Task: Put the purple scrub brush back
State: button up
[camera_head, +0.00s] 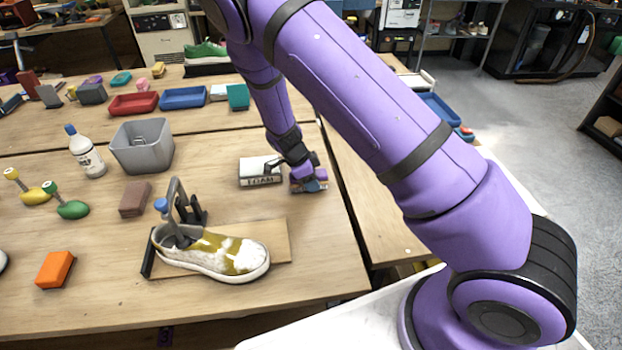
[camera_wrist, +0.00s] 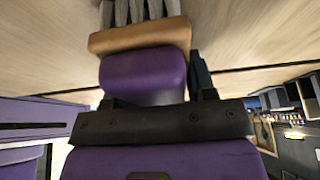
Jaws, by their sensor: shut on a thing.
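The purple scrub brush shows in the wrist view, with its purple handle (camera_wrist: 145,72), a tan block and grey bristles beyond it. My gripper (camera_head: 303,172) is shut on the brush. In the head view the gripper is low over the right side of the front table, just right of a white and tan block labelled FOAM (camera_head: 260,180). The brush is small and partly hidden by the gripper there. I cannot tell whether the bristles touch the table.
A stained sneaker (camera_head: 215,255) sits on a board with a clamp. A grey bin (camera_head: 142,146), a white bottle (camera_head: 86,152), green (camera_head: 72,209) and yellow (camera_head: 36,194) brushes, a brown block (camera_head: 135,200) and an orange block (camera_head: 55,270) stand left. Red (camera_head: 133,104) and blue (camera_head: 183,98) trays lie behind.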

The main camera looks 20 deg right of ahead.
jog(key=shift+f, duration=0.15)
jog(key=o, duration=0.8)
jog(key=v, duration=1.2)
jog(key=shift+d+r, duration=0.1)
jog(key=shift+r, duration=0.2)
